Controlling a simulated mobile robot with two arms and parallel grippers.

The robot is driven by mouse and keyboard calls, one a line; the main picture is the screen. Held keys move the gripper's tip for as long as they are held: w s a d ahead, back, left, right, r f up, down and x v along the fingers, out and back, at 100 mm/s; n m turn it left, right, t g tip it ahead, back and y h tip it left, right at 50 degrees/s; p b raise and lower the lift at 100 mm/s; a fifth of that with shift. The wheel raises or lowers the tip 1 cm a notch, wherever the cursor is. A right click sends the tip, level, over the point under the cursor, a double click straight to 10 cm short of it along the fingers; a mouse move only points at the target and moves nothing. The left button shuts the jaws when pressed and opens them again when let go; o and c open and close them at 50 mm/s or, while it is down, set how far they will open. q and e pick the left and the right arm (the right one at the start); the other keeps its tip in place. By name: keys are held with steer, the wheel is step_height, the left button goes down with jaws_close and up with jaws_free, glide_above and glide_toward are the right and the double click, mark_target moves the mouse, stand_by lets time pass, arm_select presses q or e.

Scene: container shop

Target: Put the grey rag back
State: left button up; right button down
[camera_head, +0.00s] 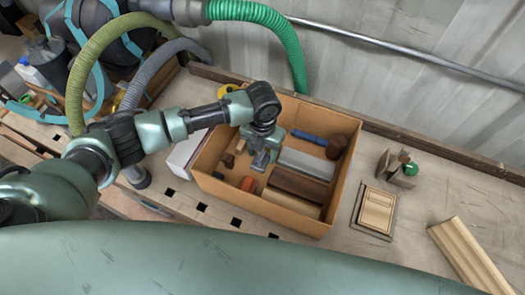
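A cardboard box (300,226) with an open top stands on the workbench. My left gripper (261,160) points down inside it, over its left middle part. Its fingers are small and dark here, so I cannot tell whether they are open or shut, or whether they hold anything. A flat light-grey piece (306,163) lies in the box just right of the gripper; I cannot tell whether it is the grey rag. No other clear rag shows. My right gripper is not in view.
The box also holds a brown block (298,186), a blue item (309,137), a dark round item (337,146) and an orange-red piece (248,184). Right of it lie a framed wooden panel (376,211) and a moulding (469,257). Hoses hang behind at left.

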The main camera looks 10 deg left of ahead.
arm_select(q)
step_height(320, 180, up, 12)
steer(key=b, duration=0.1)
steer(key=shift+r, duration=0.15)
stand_by(0.3)
